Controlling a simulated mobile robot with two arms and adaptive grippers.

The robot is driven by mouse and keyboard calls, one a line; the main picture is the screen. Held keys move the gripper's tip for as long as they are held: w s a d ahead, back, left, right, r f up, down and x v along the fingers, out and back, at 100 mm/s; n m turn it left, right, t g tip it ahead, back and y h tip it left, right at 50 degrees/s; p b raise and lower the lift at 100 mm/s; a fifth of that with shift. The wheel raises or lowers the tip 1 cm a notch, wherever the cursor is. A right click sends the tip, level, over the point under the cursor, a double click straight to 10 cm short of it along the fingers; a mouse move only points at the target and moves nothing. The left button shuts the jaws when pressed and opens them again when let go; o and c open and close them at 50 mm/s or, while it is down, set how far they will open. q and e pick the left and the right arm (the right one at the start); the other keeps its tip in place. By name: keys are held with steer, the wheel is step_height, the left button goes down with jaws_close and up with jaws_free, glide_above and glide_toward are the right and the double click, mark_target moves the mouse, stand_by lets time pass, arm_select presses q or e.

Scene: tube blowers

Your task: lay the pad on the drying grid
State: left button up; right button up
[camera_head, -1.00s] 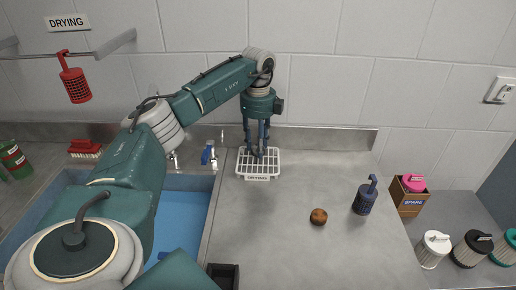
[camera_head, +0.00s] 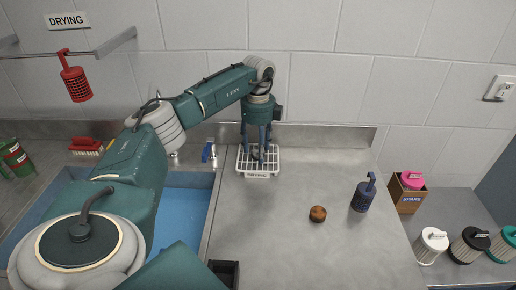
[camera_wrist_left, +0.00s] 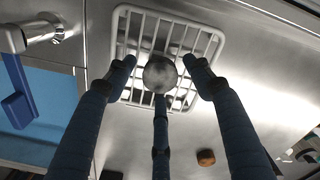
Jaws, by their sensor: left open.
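The white drying grid (camera_head: 243,168) lies on the counter near the back wall, with a label on its front. My left gripper (camera_head: 259,157) points down over it with its fingers spread open. In the left wrist view a round grey pad (camera_wrist_left: 160,73) shows between the open fingertips, against the bars of the grid (camera_wrist_left: 213,45). The pad appears to rest on the grid, with gaps to the side fingers. In the head view the fingers mostly hide it. My right gripper is not in view.
A blue sink (camera_head: 182,219) with a tap is left of the grid. A brown round object (camera_head: 318,214) and a dark blue canister (camera_head: 363,197) stand to the right. A red canister (camera_head: 76,84) hangs from the rail. The counter's middle is clear.

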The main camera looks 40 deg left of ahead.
arm_select(q)
step_height(320, 180, up, 12)
steer(key=b, duration=0.2)
steer(key=shift+r, duration=0.15)
stand_by(0.6)
